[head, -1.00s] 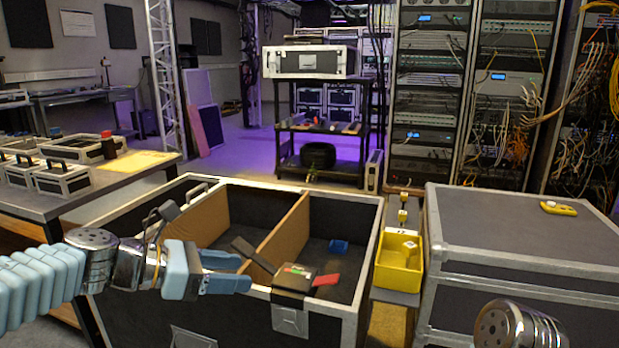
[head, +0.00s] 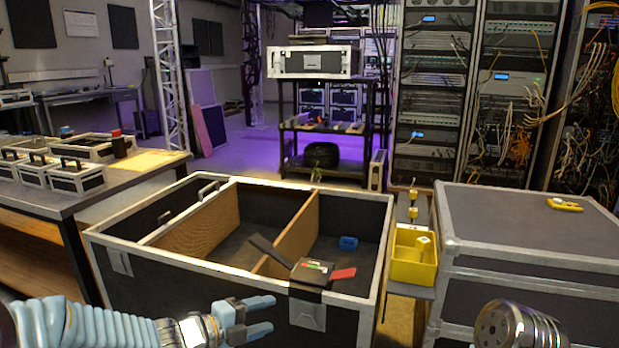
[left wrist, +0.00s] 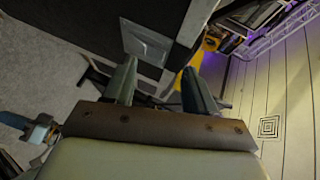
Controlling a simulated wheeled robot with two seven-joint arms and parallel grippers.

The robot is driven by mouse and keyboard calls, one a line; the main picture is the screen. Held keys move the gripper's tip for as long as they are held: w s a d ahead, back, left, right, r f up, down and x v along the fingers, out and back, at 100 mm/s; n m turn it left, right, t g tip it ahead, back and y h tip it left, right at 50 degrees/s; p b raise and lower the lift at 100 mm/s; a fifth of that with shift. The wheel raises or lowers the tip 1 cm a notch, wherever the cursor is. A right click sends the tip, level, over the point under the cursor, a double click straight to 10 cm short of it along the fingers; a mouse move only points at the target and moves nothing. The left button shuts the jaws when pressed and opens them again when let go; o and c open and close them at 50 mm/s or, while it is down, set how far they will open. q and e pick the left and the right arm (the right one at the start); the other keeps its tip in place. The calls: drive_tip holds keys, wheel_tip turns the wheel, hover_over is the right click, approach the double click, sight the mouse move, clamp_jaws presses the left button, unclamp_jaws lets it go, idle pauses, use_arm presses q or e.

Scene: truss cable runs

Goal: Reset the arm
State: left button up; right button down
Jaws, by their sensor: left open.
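My left gripper (head: 258,318) is low in front of the open black road case (head: 200,272), near its front wall. Its two light-blue fingers are apart with nothing between them. A rounded metal part of my right arm (head: 510,328) shows at the bottom right of the head view; the right gripper is out of frame.
A black device with a red tab (head: 312,272) sits on the case's front rim. A blue item (head: 348,243) lies inside. A yellow bin (head: 412,270) stands between this case and a closed case (head: 540,235). A table with small cases (head: 120,180) is at left.

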use_arm(q)
drive_tip(key=s+f+n+g+y, duration=0.1)
drive_tip(key=s+f+n+y, duration=0.15)
drive_tip(key=f+n, duration=0.7)
drive_tip(key=s+f+n+g+y, duration=0.2)
drive_tip(key=s+f+n, duration=0.2)
drive_tip(key=f+n, duration=0.55)
drive_tip(key=s+f+n+g+y, duration=0.2)
drive_tip(key=s+f+n+g, duration=0.4)
drive_tip(key=s+f, duration=0.9)
drive_tip(key=s+n, duration=0.2)
drive_tip(key=n, duration=0.1)
drive_tip(key=shift+s+a+f+y, duration=0.2)
drive_tip(key=shift+s+a+y, duration=0.05)
drive_tip(key=shift+s+y, duration=0.15)
